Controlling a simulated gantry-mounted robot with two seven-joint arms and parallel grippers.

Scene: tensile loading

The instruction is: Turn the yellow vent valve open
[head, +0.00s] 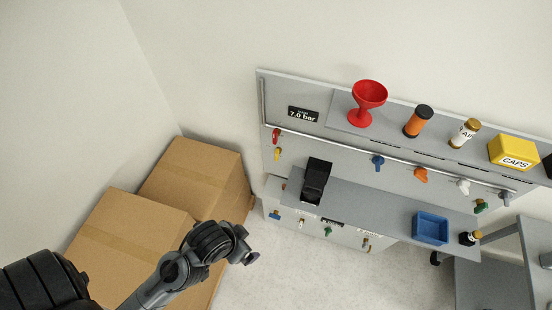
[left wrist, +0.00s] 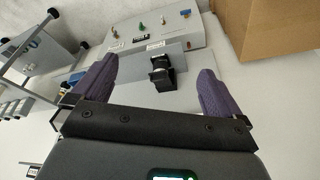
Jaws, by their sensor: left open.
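A small yellow valve handle (head: 277,154) is on the left end of the upright grey panel in the head view, just below a red handle (head: 276,135). I cannot clearly read its turn angle. My left gripper (head: 248,256) is low and in front of the panel, beside the cardboard boxes, well apart from the yellow handle. In the left wrist view its two purple fingers (left wrist: 157,68) are spread wide with nothing between them. I cannot pick out the yellow handle there. My right gripper is in neither view.
A black device (head: 316,181) stands on the grey shelf, also seen in the left wrist view (left wrist: 160,68). Blue, orange, white and green handles line the panel. A blue tray (head: 431,229) sits at the shelf's right. Cardboard boxes (head: 195,178) fill the left corner.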

